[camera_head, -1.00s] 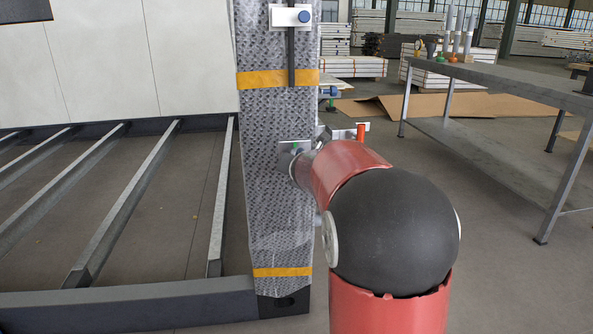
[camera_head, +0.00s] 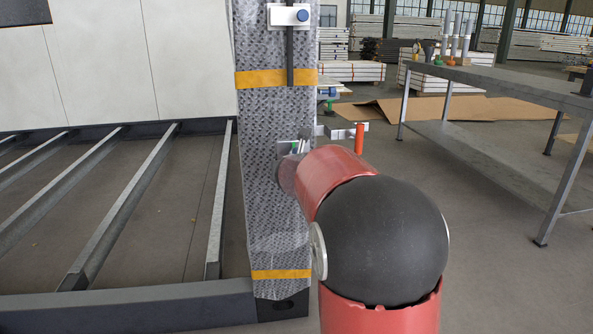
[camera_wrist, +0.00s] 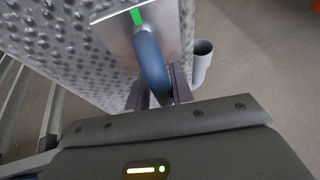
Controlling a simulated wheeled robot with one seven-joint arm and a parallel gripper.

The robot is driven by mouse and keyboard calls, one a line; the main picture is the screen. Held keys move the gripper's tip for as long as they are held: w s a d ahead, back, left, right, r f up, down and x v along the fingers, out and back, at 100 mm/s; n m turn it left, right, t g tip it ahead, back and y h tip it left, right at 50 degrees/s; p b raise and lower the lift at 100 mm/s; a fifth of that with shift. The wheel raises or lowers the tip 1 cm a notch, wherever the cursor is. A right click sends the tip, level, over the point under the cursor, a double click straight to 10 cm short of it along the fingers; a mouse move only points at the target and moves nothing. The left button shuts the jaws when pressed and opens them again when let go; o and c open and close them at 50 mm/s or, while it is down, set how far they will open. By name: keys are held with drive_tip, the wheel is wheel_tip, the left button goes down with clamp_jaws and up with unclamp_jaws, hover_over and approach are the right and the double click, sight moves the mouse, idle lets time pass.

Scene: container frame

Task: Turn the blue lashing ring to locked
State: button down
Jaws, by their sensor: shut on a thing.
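The blue lashing ring (camera_wrist: 150,62) hangs from a metal plate (camera_wrist: 112,32) in the wrist view. A green mark (camera_wrist: 136,16) on the plate sits just above the ring's top. My gripper (camera_wrist: 158,92) has a dark finger on each side of the ring's lower part and is shut on it. The ring's lower end is partly hidden between the fingers. In the head view, the plate (camera_head: 297,146) shows low on the patterned post, with green marks on it. My red arm hides the ring and gripper there.
The patterned post (camera_head: 272,115) has yellow bands and an upper plate with a blue knob (camera_head: 303,15). A red cylinder (camera_head: 360,138) sticks out right of the post. A grey tube (camera_wrist: 201,62) is right of the ring.

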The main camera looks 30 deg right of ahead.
drive_tip(key=shift+s+d, duration=0.15)
drive_tip(key=shift+d, duration=0.2)
drive_tip(key=c, duration=1.4)
unclamp_jaws()
drive_tip(key=shift+d, duration=0.1)
drive_tip(key=shift+o, duration=0.2)
drive_tip(key=shift+s+a+r, duration=0.1)
drive_tip(key=shift+a+r, duration=0.05)
drive_tip(key=shift+a, duration=0.1)
drive_tip(key=p+v, duration=0.1)
drive_tip(key=v, duration=0.6)
drive_tip(key=shift+s+a, duration=0.1)
